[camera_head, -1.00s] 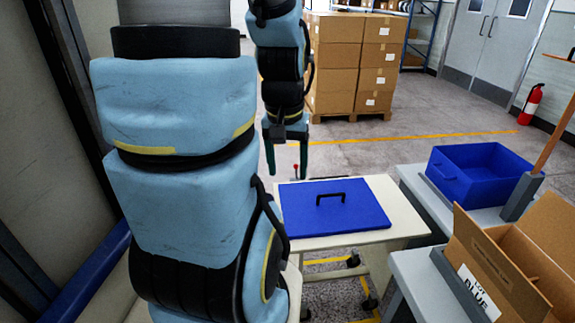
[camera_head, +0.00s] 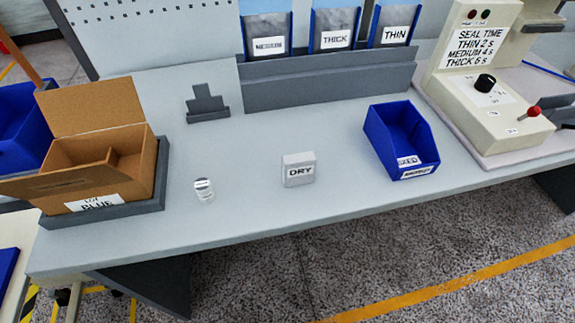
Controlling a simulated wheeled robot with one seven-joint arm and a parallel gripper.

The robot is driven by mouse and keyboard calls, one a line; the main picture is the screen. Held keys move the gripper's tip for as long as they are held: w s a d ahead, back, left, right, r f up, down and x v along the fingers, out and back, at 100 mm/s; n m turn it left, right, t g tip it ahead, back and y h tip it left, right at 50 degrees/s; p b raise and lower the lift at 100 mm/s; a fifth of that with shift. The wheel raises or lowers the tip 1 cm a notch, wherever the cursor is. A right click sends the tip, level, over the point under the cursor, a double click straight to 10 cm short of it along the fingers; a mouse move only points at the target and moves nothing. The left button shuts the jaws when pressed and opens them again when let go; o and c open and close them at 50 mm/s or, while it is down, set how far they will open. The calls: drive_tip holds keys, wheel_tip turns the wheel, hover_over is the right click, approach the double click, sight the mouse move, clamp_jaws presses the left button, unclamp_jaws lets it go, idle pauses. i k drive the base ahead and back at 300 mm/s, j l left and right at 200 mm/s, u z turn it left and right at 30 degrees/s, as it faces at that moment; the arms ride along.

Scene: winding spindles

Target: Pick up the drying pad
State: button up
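The drying pad is a small pale grey block (camera_head: 298,169) marked "DRY". It sits on the grey bench top (camera_head: 250,215), near the front edge and about the middle of the view. Nothing touches it. My gripper is not in view now.
A small clear cylinder (camera_head: 204,190) stands left of the pad. An open cardboard box (camera_head: 125,140) sits at the left, a blue bin (camera_head: 400,140) at the right. Behind are a stepped grey block (camera_head: 208,105) and labelled pouches (camera_head: 333,32). A sealing machine (camera_head: 490,90) stands far right.

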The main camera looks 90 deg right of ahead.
sight(298, 169)
drive_tip(key=k+z, duration=0.15)
drive_tip(key=z, duration=1.55)
